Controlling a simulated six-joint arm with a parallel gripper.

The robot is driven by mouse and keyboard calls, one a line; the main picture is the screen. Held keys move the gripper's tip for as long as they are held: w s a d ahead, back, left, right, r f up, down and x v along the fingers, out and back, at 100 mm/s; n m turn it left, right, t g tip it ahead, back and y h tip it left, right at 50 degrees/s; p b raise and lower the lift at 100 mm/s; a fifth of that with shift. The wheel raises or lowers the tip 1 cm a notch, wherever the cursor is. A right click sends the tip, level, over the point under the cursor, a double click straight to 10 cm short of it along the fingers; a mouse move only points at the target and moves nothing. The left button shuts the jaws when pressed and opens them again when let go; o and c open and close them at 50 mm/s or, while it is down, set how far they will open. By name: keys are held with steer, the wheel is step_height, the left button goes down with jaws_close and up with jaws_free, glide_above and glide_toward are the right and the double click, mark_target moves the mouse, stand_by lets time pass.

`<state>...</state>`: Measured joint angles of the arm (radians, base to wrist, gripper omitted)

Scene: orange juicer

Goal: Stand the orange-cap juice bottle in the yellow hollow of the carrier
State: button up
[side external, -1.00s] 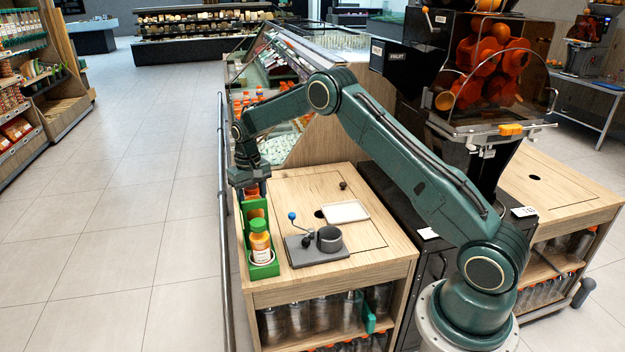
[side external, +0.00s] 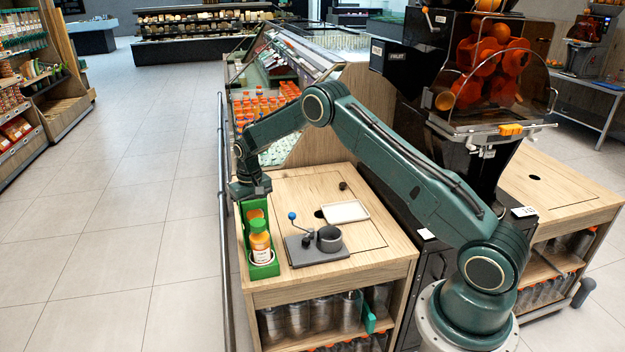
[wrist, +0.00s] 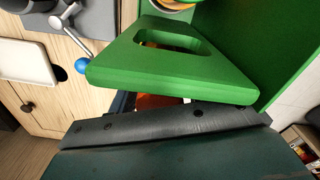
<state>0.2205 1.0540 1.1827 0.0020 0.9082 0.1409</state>
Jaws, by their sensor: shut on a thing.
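The green carrier (side external: 247,237) stands at the left edge of the wooden counter. My gripper (side external: 250,190) is low over the carrier's far end, shut on the orange-cap juice bottle (side external: 256,213). Only a little of that bottle's orange body shows; its cap is hidden by the gripper. In the wrist view the carrier's slotted handle (wrist: 205,72) covers most of the view past the fingers, and a dark orange patch shows below it. The yellow hollow is hidden, so I cannot tell whether the bottle's base touches it.
A grey stand with a blue-knobbed lever and dark cup (side external: 329,238) sits right of the carrier. A white tray (side external: 345,211) lies behind it. The juicer (side external: 480,80) stands at the right. Several orange-cap bottles (side external: 262,102) stand in the chilled case behind.

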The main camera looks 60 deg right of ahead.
steer(key=shift+f, duration=0.1)
steer(key=o, duration=1.5)
step_height(320, 180, up, 12)
steer(key=shift+f, duration=0.15)
steer(key=shift+r, duration=0.25)
steer(key=shift+r, duration=0.1)
